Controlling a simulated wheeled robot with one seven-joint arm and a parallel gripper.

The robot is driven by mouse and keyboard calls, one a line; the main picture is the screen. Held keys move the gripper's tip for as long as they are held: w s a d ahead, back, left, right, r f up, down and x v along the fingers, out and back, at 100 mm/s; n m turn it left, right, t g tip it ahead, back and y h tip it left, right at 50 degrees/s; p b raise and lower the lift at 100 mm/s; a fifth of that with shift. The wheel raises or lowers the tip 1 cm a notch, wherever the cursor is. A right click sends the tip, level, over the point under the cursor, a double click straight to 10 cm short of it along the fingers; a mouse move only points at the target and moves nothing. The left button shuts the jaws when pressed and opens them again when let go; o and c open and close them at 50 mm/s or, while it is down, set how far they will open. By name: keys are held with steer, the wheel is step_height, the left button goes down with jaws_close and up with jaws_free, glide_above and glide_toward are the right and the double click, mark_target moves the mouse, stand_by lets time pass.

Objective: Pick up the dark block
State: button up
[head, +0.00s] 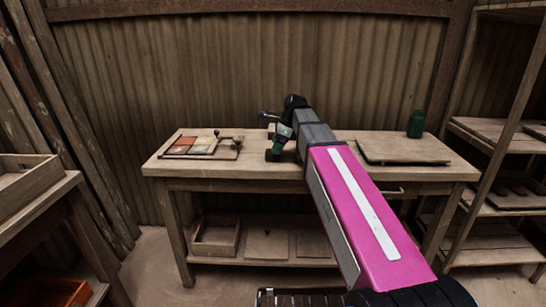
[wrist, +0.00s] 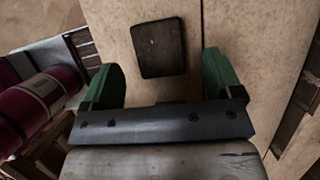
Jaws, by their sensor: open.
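The dark block (wrist: 160,47) shows in the wrist view as a dark, rounded square on the pale bench top. It lies ahead of my gripper (wrist: 164,80), roughly centred between the lines of its two green fingers. The fingers are apart, with nothing between them. In the head view my gripper (head: 281,141) is over the middle of the workbench (head: 275,179). A dark shape beside the green finger there is too small to tell apart from the gripper, so I cannot judge the height gap.
A board with coloured tiles and small knobs (head: 201,146) lies on the left of the bench. A flat wooden board (head: 405,148) and a green canister (head: 416,124) are on the right. A tray (head: 214,236) sits on the lower shelf. Shelving (head: 505,130) stands at the right.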

steer(key=x, duration=0.4)
steer(key=c, duration=1.1)
steer(key=shift+r, duration=0.5)
steer(key=r, duration=0.3)
steer(key=shift+s+a+r, duration=0.25)
steer(key=shift+a+r, duration=0.05)
steer(key=shift+a, duration=0.1)
steer(key=s+a+r, duration=0.5)
steer(key=a+r, duration=0.1)
steer(key=a, duration=0.3)
steer(key=shift+a+r, duration=0.2)
steer(key=shift+a, duration=0.05)
steer(key=shift+s, duration=0.15)
